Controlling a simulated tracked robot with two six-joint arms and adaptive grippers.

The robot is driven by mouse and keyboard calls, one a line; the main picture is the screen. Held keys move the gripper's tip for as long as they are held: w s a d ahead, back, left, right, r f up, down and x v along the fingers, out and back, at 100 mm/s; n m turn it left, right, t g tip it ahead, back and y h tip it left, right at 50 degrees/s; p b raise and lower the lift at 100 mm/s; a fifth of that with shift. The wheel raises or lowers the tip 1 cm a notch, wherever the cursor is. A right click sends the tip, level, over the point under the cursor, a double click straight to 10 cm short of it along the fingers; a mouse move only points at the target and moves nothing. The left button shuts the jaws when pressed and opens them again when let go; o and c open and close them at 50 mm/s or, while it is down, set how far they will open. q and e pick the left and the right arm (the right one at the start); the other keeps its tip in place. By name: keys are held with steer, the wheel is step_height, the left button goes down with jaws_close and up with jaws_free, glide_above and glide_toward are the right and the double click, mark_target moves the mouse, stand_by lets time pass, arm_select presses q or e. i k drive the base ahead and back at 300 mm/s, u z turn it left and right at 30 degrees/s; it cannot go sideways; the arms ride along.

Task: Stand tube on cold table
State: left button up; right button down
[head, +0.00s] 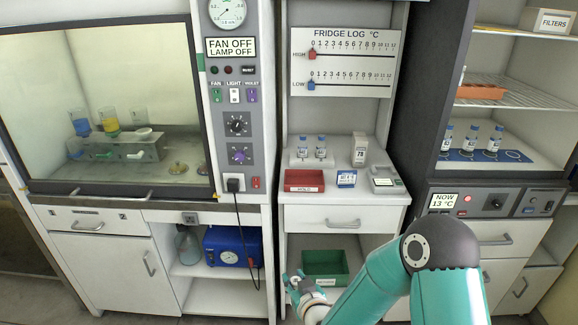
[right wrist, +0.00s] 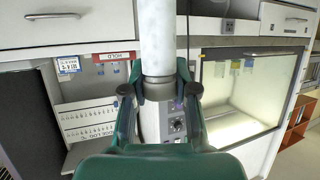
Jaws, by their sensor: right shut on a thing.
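My right gripper (head: 298,284) is low in front of the middle cabinet, near the green bin. In the right wrist view my right gripper (right wrist: 159,91) is shut on a white tube (right wrist: 158,38), which stands out between the fingertips. The tube is hard to make out in the head view. A blue mat with ring marks (head: 519,158) lies inside the open cabinet at the right and may be the cold table. Several capped vials (head: 469,138) stand on it, with bare mat at its right end. My left gripper is not in view.
The middle counter holds a red tray (head: 304,181), two vials (head: 320,147) on a white rack and small boxes. A green bin (head: 325,266) sits on the shelf below. A wire shelf (head: 515,97) with an orange rack is above the mat. A glass-fronted hood (head: 110,100) is at left.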

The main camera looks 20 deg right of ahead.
mark_target(359, 182)
steer(key=i, duration=0.85)
steer(key=z, duration=0.55)
